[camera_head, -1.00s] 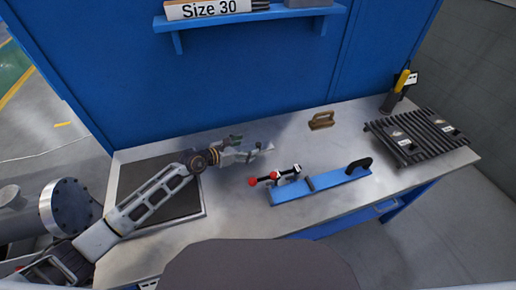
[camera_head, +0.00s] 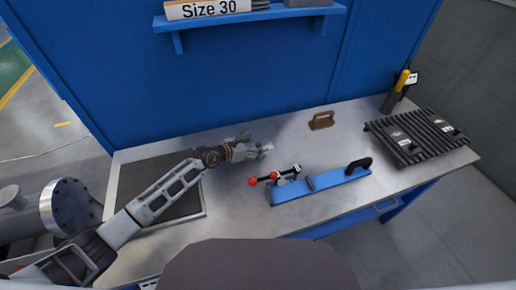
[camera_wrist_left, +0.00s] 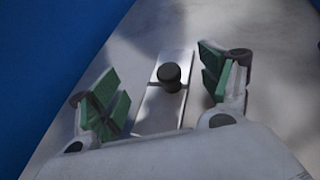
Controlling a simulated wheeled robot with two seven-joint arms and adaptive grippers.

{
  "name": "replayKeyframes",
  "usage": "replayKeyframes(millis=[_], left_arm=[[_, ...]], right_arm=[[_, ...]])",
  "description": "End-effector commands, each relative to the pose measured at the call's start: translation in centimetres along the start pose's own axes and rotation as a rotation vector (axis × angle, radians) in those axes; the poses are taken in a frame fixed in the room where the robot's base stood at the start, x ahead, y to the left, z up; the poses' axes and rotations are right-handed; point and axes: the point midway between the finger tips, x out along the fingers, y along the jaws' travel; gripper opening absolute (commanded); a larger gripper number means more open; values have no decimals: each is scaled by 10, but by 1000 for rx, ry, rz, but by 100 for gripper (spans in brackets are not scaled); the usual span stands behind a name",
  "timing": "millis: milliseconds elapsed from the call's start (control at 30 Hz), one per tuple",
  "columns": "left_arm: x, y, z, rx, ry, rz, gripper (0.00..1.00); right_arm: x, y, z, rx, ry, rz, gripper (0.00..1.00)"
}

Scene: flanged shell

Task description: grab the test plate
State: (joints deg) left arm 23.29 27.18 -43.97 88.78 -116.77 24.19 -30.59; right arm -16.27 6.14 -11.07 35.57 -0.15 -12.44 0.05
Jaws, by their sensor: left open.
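A flat silver metal plate with a round black knob, which I take as the test plate (camera_wrist_left: 180,60), shows in the left wrist view. It lies on the bench, and its near end is hidden by my gripper body. My left gripper (camera_wrist_left: 158,90) is open, with its green-padded fingers on either side of the plate and knob, apart from the knob. In the head view my left gripper (camera_head: 262,150) is over the middle of the bench; the plate is hard to make out there. My right gripper is not in view.
A blue bar fixture (camera_head: 335,180) with red knobs and a black handle is right of my gripper. A brown handled block (camera_head: 321,120) stands behind. A dark slatted rack (camera_head: 425,135) is at the right. A blue wall (camera_head: 240,80) with a shelf rises behind the bench.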

Motion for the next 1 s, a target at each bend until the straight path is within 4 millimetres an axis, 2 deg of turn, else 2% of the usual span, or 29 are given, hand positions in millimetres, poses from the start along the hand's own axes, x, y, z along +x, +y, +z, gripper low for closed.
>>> replayKeyframes(millis=[300, 433, 1000], left_arm=[[0, 0, 0, 0, -1, 0, 79], [0, 0, 0, 0, -1, 0, 79], [0, -1, -1, -2, 2, -1, 5]], right_arm=[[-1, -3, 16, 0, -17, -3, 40], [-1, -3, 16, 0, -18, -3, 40], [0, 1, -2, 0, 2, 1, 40]])
